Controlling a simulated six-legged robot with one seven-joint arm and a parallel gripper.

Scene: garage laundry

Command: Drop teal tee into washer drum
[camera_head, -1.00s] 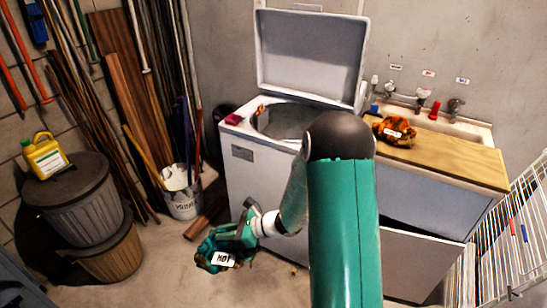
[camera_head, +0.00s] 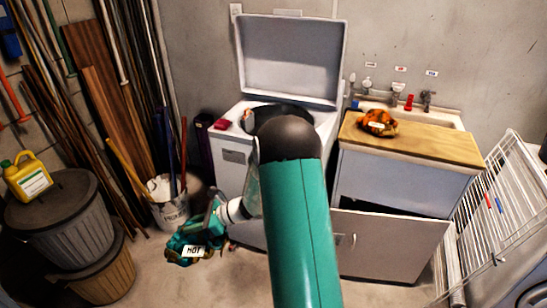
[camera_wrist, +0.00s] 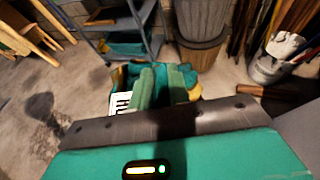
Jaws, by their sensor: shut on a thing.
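The teal tee (camera_head: 180,244) hangs bunched in my gripper (camera_head: 212,222), in front of and left of the washer, low above the floor. A white HOT tag shows on its front. In the wrist view, the teal and yellow-brown cloth (camera_wrist: 203,78) spreads around the two fingers of my gripper (camera_wrist: 162,80). The white washer (camera_head: 230,160) stands behind with its lid (camera_head: 290,65) raised. My arm hides most of the drum opening; a dark part of its rim shows.
An orange patterned cloth (camera_head: 378,123) lies on the wooden counter (camera_head: 425,145) beside the sink. Bins (camera_head: 65,232), a white bucket (camera_head: 172,212) and leaning poles stand at left. A wire rack (camera_head: 485,210) stands at right. A low cabinet door (camera_head: 390,248) hangs open.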

